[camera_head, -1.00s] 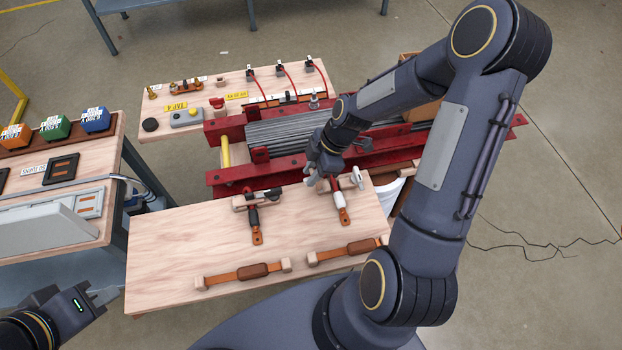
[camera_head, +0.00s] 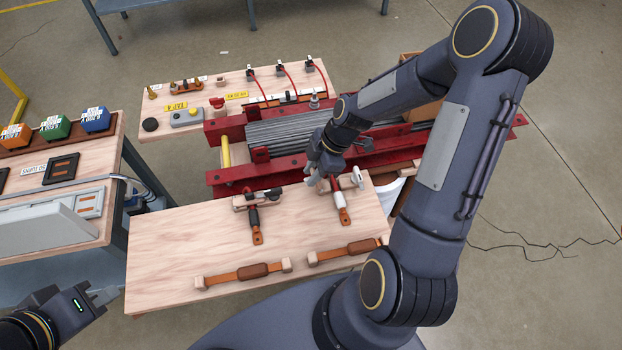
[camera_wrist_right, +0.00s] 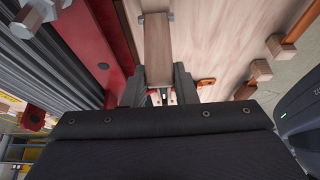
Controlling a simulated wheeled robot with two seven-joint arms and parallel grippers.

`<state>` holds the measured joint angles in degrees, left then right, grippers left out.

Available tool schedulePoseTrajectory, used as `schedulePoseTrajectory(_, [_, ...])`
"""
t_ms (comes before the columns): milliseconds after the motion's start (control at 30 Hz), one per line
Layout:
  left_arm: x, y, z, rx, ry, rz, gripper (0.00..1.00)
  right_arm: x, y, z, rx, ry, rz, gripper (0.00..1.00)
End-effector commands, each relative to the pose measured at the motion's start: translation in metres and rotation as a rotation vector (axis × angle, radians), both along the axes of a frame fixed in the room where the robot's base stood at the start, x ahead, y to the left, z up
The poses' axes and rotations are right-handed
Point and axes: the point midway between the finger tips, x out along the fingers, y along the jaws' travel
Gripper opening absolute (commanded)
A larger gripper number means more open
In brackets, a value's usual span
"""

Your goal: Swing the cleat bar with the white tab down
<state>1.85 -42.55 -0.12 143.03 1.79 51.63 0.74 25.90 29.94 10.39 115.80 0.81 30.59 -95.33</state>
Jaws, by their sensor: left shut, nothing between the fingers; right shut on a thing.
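The cleat with the white parts stands on the front wooden board: a white sleeve (camera_head: 339,199) on a strap with an orange end (camera_head: 345,216), and a white tab (camera_head: 357,176) at its right. My right gripper (camera_head: 314,183) is at the left of this cleat, low over the board's back edge. In the right wrist view its fingers (camera_wrist_right: 159,93) are shut on a wooden bar (camera_wrist_right: 158,50) that runs away from them, with bolt ends at the far end. The bar is mostly hidden in the head view. My left gripper (camera_head: 105,296) is shut and empty at lower left.
A similar cleat with a black sleeve (camera_head: 254,216) stands to the left. Two brown straps on wooden blocks (camera_head: 252,271) lie along the board's front. A red frame (camera_head: 228,177) with grey rods is behind. The board's left part (camera_head: 170,245) is clear.

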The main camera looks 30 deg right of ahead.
Motion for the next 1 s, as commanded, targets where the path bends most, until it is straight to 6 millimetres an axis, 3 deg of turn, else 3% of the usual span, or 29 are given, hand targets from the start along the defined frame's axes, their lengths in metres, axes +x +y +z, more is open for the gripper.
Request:
schedulePoseTrajectory(233, [0.000,0.000,-0.001,0.000,0.000,0.000,0.00,-0.003,-0.019,0.002,-0.006,-0.001,-0.008,0.00])
schedulePoseTrajectory(667, [0.000,0.000,-0.001,0.000,0.000,0.000,0.00,-0.005,-0.024,0.001,-0.008,0.000,-0.006,0.00])
schedulePoseTrajectory(1000, [0.000,0.000,-0.006,0.000,0.000,0.000,0.00,-0.009,-0.042,-0.002,-0.009,0.001,-0.008,0.00])
